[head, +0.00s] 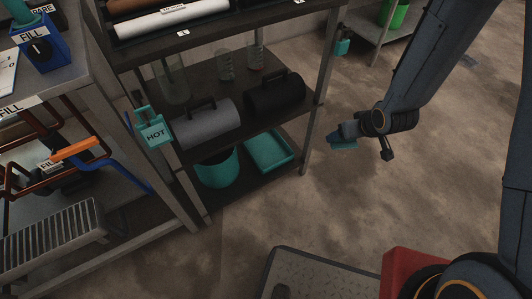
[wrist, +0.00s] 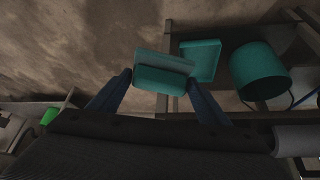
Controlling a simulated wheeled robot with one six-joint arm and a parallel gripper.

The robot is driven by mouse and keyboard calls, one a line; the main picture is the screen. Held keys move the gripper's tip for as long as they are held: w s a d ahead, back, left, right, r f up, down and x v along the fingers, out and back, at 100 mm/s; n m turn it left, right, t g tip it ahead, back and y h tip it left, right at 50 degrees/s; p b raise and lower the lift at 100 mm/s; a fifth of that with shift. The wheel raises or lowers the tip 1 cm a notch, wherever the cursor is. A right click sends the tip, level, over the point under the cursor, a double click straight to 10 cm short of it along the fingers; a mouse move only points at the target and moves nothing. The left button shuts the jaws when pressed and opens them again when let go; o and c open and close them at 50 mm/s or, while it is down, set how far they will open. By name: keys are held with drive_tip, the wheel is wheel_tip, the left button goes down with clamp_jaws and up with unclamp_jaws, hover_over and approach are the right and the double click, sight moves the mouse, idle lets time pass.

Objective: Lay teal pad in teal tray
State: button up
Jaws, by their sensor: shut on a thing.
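The teal tray (head: 290,157) lies on the bottom shelf of the rack in the head view, right of a teal bucket. My gripper (head: 343,137) is in front of the rack's right side, to the right of the tray. It is shut on the teal pad (head: 344,147), which hangs in the air apart from the tray. In the wrist view the pad (wrist: 162,78) sits between my two blue fingers (wrist: 160,86), and the tray (wrist: 209,62) shows just beyond it to the right, partly covered by the pad.
The teal bucket (head: 216,170) stands left of the tray. The rack's right front post (head: 313,130) is between tray and gripper. A grey case (head: 205,124) and a black case (head: 275,95) are on the shelf above. Open floor (head: 400,190) lies right of the rack.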

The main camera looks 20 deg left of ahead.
drive_tip(key=s+a+f+n+g+y+b, duration=0.1)
drive_tip(key=a+f+n+b, duration=0.3)
drive_tip(key=f+b, duration=0.8)
drive_tip(key=s+a+f+n+g+y+b, duration=0.1)
drive_tip(key=a+f+b, duration=0.6)
drive_tip(key=f, duration=0.8)
drive_tip(key=b, duration=0.8)
hover_over(272, 158)
drive_tip(key=s+d, duration=0.1)
drive_tip(key=d, duration=0.1)
wheel_tip(272, 158, down, 2)
drive_tip(key=shift+a+f, duration=0.15)
drive_tip(key=shift+f+b, duration=1.55)
drive_tip(key=shift+f, duration=1)
drive_tip(key=shift+f, duration=0.1)
drive_tip(key=o, duration=1.1)
